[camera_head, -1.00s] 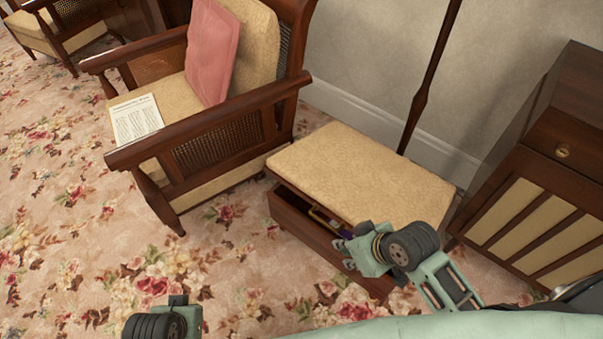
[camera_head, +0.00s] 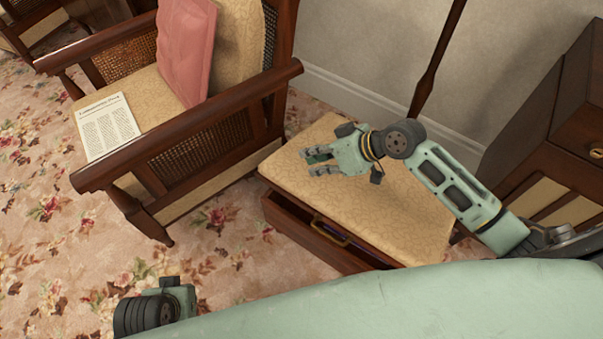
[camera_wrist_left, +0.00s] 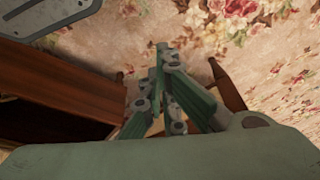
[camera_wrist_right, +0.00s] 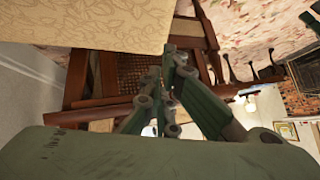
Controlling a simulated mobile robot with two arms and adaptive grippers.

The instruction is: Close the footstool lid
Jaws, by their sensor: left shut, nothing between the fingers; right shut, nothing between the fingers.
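The footstool stands beside the armchair. Its cream padded lid (camera_head: 320,200) is slightly raised at the near side, with a narrow dark gap above the wooden box (camera_head: 288,228). A brass-coloured handle-like piece (camera_head: 330,233) shows in the gap; the rest of the contents is hidden. My right gripper (camera_head: 312,162) is shut and empty over the lid; whether it touches cannot be told. The lid edge also shows in the right wrist view (camera_wrist_right: 90,25). My left gripper (camera_wrist_left: 163,65) is shut and empty, near the floor side of a wooden box in its wrist view.
A wooden armchair (camera_head: 190,150) with a pink cushion (camera_head: 185,50) and a newspaper (camera_head: 107,127) stands left of the footstool. A wooden cabinet (camera_head: 550,120) is at right. A dark pole (camera_head: 437,60) rises behind.

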